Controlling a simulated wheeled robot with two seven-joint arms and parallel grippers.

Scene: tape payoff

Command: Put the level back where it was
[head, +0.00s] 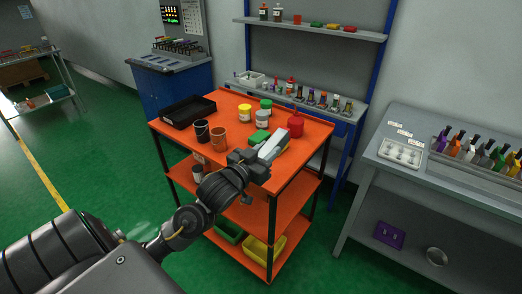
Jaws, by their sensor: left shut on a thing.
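My left gripper (262,158) reaches over the near right part of the orange cart top (233,136). It is shut on a pale grey, bar-shaped thing that appears to be the level (273,144). The bar points away from me to the upper right, above or at the cart top; I cannot tell whether it touches. Part of it is hidden by the gripper. My right gripper is not in view.
A workbench with bottles (305,99) stands behind. A grey table (430,165) stands at right.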

